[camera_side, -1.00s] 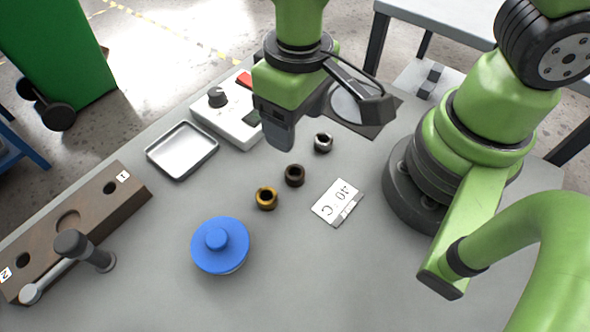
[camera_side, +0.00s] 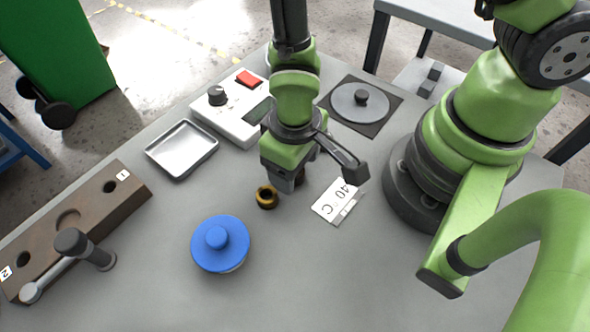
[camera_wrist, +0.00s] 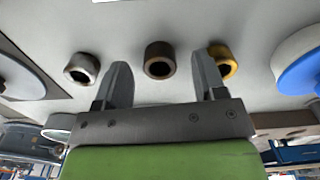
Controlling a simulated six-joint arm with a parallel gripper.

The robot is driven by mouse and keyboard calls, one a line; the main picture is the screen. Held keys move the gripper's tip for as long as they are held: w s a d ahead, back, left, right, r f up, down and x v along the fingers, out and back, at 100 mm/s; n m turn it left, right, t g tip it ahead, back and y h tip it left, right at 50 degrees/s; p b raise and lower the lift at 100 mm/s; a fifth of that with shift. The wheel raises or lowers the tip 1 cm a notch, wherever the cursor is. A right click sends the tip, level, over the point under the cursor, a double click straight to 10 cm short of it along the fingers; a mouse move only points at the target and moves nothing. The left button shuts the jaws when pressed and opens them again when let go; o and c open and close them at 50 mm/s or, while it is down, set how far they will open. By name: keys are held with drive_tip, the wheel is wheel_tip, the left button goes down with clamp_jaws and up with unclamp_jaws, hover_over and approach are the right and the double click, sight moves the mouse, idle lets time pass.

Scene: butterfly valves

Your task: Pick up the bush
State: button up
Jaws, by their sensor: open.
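Three ring-shaped bushes lie in a row on the grey table. In the wrist view, a silver bush (camera_wrist: 82,68) is at left, a dark brown bush (camera_wrist: 159,59) in the middle and a brass bush (camera_wrist: 223,62) at right. The brass bush also shows in the side view (camera_side: 266,197). In the side view my gripper hides the silver bush and most of the brown one. My gripper (camera_wrist: 162,72) is open and empty, with the brown bush seen between its fingertips. The right finger partly overlaps the brass bush in that view. I cannot tell the exact height.
A blue-lidded round container (camera_side: 219,244) stands in front. A 40 C card (camera_side: 338,201) lies right of the gripper. A metal tray (camera_side: 182,150), a white control box (camera_side: 228,112) and a brown block with a lever (camera_side: 83,215) are at left. A round plate (camera_side: 359,102) is behind.

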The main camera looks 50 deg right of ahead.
drive_tip(key=shift+f, duration=0.35)
drive_tip(key=shift+c, duration=0.2)
drive_tip(key=c, duration=1)
drive_tip(key=shift+r, duration=0.15)
